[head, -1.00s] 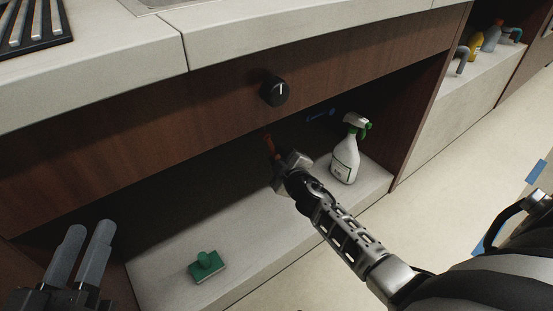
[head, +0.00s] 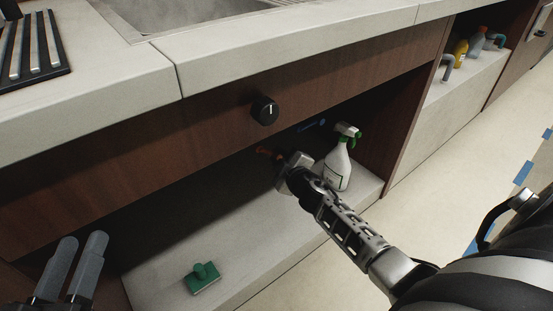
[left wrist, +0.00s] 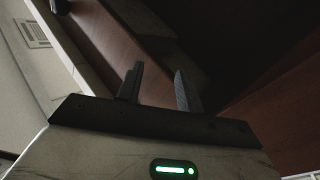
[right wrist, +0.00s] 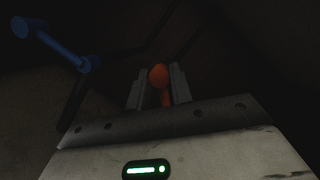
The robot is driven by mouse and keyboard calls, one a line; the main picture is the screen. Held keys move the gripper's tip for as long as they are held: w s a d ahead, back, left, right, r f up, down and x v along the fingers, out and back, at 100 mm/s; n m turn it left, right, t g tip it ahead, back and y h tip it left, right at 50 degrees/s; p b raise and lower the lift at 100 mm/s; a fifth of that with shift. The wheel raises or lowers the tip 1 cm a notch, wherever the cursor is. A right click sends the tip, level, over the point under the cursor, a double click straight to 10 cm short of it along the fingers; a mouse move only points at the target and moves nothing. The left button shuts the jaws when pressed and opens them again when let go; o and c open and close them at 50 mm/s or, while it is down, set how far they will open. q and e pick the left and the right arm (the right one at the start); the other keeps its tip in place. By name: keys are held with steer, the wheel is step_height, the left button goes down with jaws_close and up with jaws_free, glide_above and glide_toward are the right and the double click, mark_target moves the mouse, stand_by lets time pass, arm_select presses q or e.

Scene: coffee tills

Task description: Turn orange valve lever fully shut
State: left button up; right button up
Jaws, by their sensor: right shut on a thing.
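My right gripper (head: 280,163) is at the lever. In the right wrist view the lever's rounded orange end (right wrist: 158,75) sits between the two fingers, which are shut on it. My left gripper (head: 82,240) is at the lower left of the head view. Its fingers are apart and empty, as the left wrist view also shows (left wrist: 158,84).
A blue lever (right wrist: 52,45) is close by, left of the orange one in the right wrist view. A white spray bottle (head: 338,170) stands just right of my right gripper. A green scrubber (head: 203,278) lies on the cabinet floor. A black knob (head: 265,110) juts from the front panel above.

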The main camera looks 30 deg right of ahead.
arm_select(q)
steer(key=shift+r, duration=0.35)
arm_select(e)
steer(key=shift+d+r, duration=0.15)
steer(key=shift+r, duration=0.05)
